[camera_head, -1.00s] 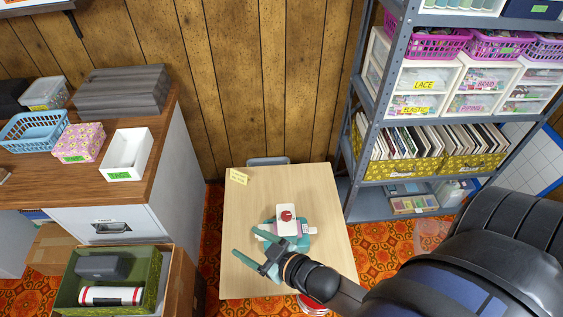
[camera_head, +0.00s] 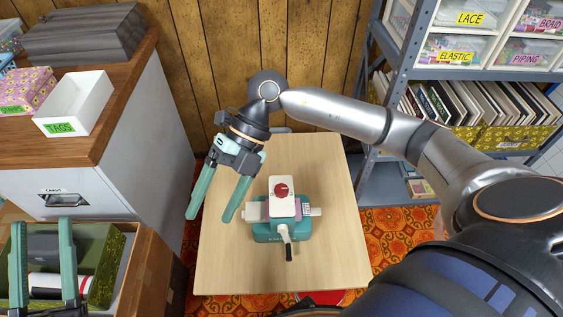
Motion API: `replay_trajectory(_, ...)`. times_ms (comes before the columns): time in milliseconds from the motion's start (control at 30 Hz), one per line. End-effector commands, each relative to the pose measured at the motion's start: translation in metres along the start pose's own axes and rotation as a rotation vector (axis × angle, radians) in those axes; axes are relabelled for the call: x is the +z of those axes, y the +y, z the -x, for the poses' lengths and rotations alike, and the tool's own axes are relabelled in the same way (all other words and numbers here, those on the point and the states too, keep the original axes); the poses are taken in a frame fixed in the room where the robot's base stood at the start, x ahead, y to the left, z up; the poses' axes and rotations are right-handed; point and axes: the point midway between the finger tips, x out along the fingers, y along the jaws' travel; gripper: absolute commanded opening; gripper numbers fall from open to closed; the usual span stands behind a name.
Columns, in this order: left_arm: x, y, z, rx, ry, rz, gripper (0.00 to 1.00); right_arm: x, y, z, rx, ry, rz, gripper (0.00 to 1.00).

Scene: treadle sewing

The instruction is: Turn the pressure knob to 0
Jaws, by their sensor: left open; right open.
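A small teal and white machine (camera_head: 276,234) stands on the wooden table. A red knob (camera_head: 281,189) sits on its white top; I cannot read its setting. A crank with a dark handle (camera_head: 288,254) points toward the front. My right gripper (camera_head: 209,218) is open and empty left of the machine, fingers pointing down toward the table's left edge, apart from the knob.
The light wooden table (camera_head: 335,255) is otherwise mostly clear, its back partly hidden by my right arm. A wooden counter with a white tray (camera_head: 75,104) and drawers stands left. A green bin (camera_head: 105,268) is at lower left. A grey metal shelf (camera_head: 400,75) stands right.

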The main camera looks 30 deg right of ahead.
Motion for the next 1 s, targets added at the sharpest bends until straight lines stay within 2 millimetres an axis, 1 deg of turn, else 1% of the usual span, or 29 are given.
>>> replay_trajectory(33, 0.002, 0.005, 0.007, 0.005, 0.055, -0.014, 0.5, 0.017, -0.032, 0.004, -0.125, -0.06, -0.012, 0.74)
replay_trajectory(100, -0.009, 0.008, 0.011, 0.01, 0.125, -0.031, 0.5, 0.032, -0.065, 0.023, -0.288, -0.138, -0.05, 0.74)
replay_trajectory(167, -0.018, 0.01, 0.015, 0.014, 0.178, -0.043, 0.5, 0.043, -0.088, 0.041, -0.405, -0.208, -0.09, 0.74)
replay_trajectory(200, -0.023, 0.011, 0.017, 0.017, 0.21, -0.05, 0.5, 0.049, -0.101, 0.054, -0.473, -0.252, -0.119, 0.74)
replay_trajectory(300, -0.034, 0.014, 0.022, 0.023, 0.271, -0.065, 0.5, 0.057, -0.125, 0.083, -0.599, -0.345, -0.185, 0.74)
replay_trajectory(400, -0.042, 0.015, 0.025, 0.026, 0.309, -0.074, 0.5, 0.06, -0.137, 0.102, -0.673, -0.403, -0.231, 0.74)
replay_trajectory(467, -0.044, 0.016, 0.026, 0.027, 0.322, -0.077, 0.5, 0.061, -0.141, 0.108, -0.697, -0.423, -0.248, 0.74)
replay_trajectory(567, -0.044, 0.017, 0.027, 0.028, 0.328, -0.075, 0.5, 0.062, -0.148, 0.108, -0.712, -0.435, -0.259, 0.74)
replay_trajectory(633, -0.041, 0.018, 0.029, 0.029, 0.327, -0.071, 0.5, 0.065, -0.154, 0.102, -0.713, -0.433, -0.26, 0.74)
replay_trajectory(1000, -0.017, 0.027, 0.04, 0.038, 0.317, -0.031, 0.5, 0.087, -0.204, 0.051, -0.709, -0.429, -0.257, 0.74)
